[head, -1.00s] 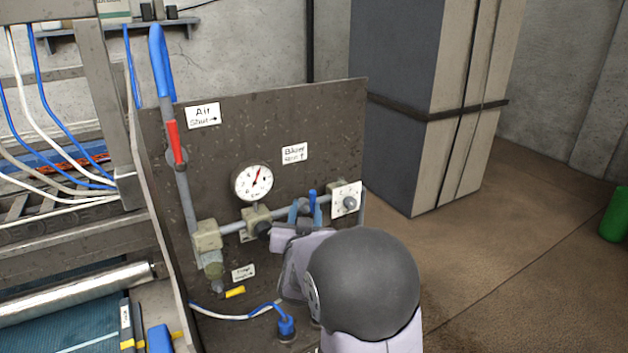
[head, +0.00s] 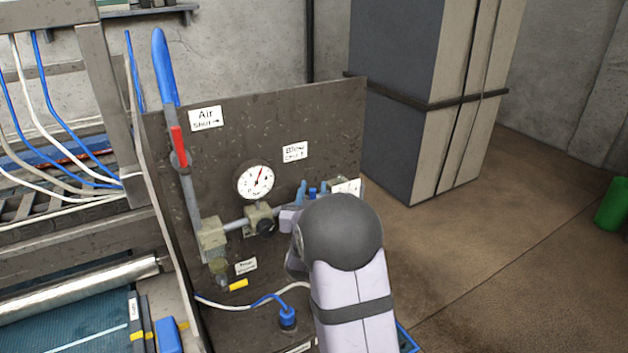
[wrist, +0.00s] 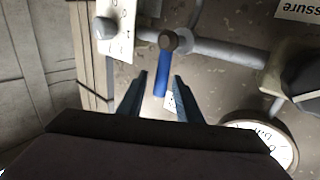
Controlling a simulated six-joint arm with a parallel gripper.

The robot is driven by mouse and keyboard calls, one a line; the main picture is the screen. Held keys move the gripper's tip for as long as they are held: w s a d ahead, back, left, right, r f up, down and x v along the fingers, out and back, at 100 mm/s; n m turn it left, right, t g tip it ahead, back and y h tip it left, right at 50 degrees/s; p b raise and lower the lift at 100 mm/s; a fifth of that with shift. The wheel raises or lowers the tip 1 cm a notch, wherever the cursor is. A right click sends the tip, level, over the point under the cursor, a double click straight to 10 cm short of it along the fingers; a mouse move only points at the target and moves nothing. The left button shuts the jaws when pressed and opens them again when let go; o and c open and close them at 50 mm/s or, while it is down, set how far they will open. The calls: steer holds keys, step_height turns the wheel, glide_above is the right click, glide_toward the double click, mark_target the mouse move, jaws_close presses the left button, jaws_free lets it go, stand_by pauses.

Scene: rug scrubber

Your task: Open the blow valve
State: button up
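The blow valve's blue lever (wrist: 162,75) hangs from a round grey hub on the grey pipe in the wrist view. My gripper (wrist: 160,78) is open, one finger on each side of the lever in that picture, with gaps showing. How deep the lever sits between the fingers is unclear. In the head view, the lever's blue tip (head: 312,191) shows just right of a pale-blue finger of my gripper (head: 306,190). My wrist and forearm hide the lower lever and most of the valve. The label reading "Blow" (head: 295,151) is above.
The dark panel (head: 230,150) carries a pressure gauge (head: 256,182), a dark regulator knob (head: 265,227) and a red-handled air valve (head: 179,146). A blue hose plug (head: 287,317) sits low. A wrapped grey stack (head: 395,100) stands behind, right.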

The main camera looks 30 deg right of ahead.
steer(key=shift+p+x, duration=0.6)
steer(key=shift+x, duration=0.9)
jaws_close()
